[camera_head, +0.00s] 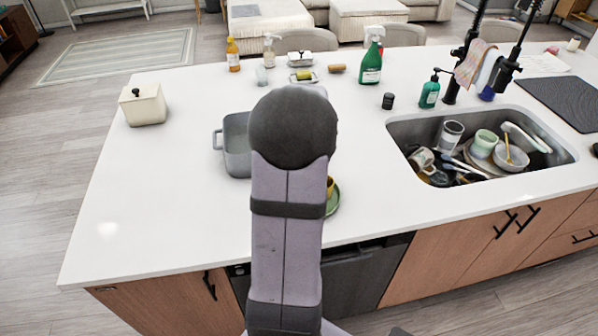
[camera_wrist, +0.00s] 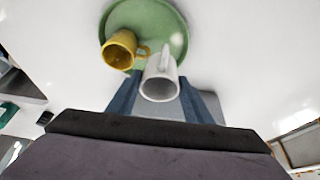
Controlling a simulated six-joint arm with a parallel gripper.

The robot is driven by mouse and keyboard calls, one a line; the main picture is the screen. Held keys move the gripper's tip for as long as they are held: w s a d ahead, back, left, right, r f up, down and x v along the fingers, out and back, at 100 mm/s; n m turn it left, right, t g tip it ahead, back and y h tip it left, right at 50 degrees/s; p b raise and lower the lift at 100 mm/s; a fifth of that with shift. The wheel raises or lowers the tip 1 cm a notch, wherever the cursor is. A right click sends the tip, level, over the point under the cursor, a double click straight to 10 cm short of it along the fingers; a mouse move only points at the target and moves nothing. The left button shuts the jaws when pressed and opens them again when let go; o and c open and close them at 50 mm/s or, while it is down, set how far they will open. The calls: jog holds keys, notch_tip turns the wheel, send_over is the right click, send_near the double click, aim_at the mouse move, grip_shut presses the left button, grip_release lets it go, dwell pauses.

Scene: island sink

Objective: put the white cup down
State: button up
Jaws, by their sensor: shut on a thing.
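In the wrist view, the white cup (camera_wrist: 160,84) is between the two blue-grey fingers of my gripper (camera_wrist: 160,78), which is shut on it. The cup's open mouth faces the camera and its handle points up in the picture. It overlaps the near edge of a green plate (camera_wrist: 150,14); I cannot tell whether it touches the plate. A yellow cup (camera_wrist: 119,49) sits on the plate, just left of the white cup. In the head view my arm hides the gripper and the white cup; slivers of the plate (camera_head: 335,203) and the yellow cup (camera_head: 330,184) show right of the arm.
A grey tub (camera_head: 236,160) stands left of my arm on the white counter (camera_head: 150,190). The sink (camera_head: 410,138) with several dishes is at the right. Bottles, including a green spray bottle (camera_head: 371,66), stand along the back. The counter's left part is clear except for a cream box (camera_head: 143,106).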

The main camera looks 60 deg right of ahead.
jog(key=shift+f+b, duration=0.4)
jog(key=shift+b, duration=0.05)
jog(key=o, duration=1.1)
jog(key=shift+r, duration=0.1)
jog(key=shift+r+p, duration=0.55)
jog(key=shift+p, duration=0.1)
jog(key=b+v, duration=0.2)
jog(key=v, duration=0.9)
jog(key=shift+s+r+b, duration=0.15)
jog(key=shift+r+b, duration=0.1)
jog(key=shift+b, duration=0.15)
jog(key=shift+a, duration=0.1)
